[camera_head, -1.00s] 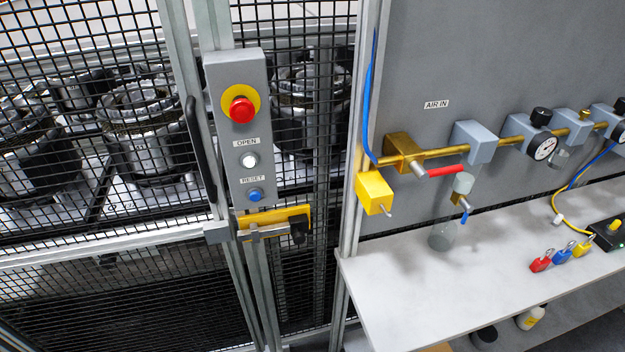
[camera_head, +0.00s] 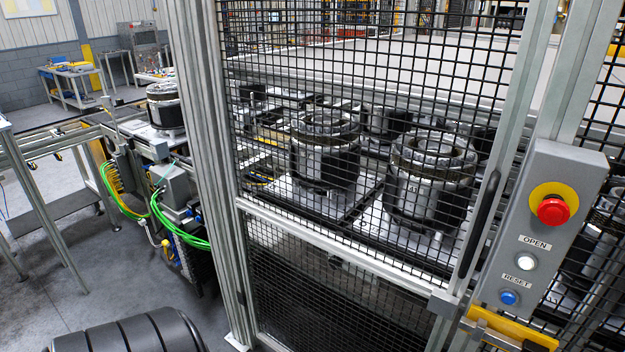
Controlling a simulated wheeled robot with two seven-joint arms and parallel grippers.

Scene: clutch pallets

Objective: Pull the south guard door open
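The guard door (camera_head: 345,243) is a black mesh panel in a grey metal frame. It stands upright and appears shut against the post at its right. Its dark vertical pull handle (camera_head: 479,223) is on the right-hand upright of the frame. A grey control box (camera_head: 571,220) with a red stop button, a white OPEN button and a blue RESET button is just right of the handle. Neither of my grippers is in view.
Behind the mesh, metal clutch units (camera_head: 432,180) stand on pallets. Left of the cell's corner post (camera_head: 207,150), a conveyor (camera_head: 65,138) and a unit with green hoses (camera_head: 180,225) stand beside grey floor. The floor left of them (camera_head: 50,285) is partly clear.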

